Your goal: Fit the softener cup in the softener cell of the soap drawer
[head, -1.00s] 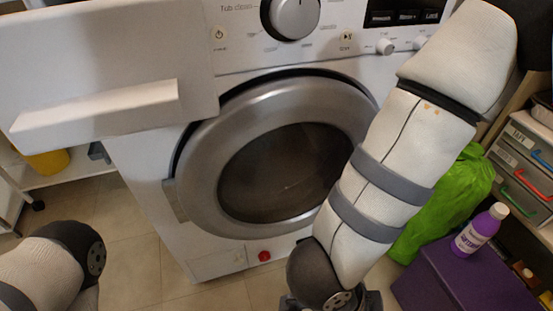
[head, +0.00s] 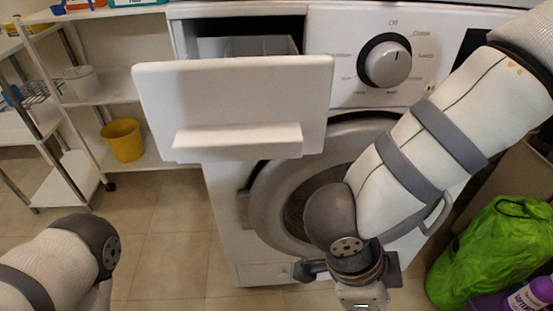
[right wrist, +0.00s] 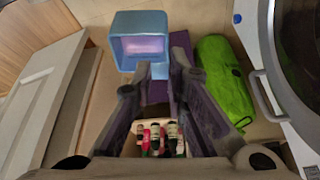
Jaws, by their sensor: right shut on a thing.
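The soap drawer (head: 235,88) is pulled out at the top left of the washing machine in the head view. Its white front panel with a handle ledge faces me. Part of its inside with upright dividers (head: 264,45) shows behind the panel; the cell floors are hidden. The softener cup (right wrist: 140,54), a light blue square-mouthed cup, is at the fingertips of my right gripper (right wrist: 148,72) in the right wrist view. That gripper is shut on it, below and in front of the machine, apart from the drawer. My left gripper is out of view; only its arm shows.
The round washer door (head: 285,190) is shut below the drawer. A green bag (head: 492,250) lies at the right. White shelves with a yellow bucket (head: 123,140) stand at the left. A box of small bottles (right wrist: 160,136) is below my right gripper. Floor at left is clear.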

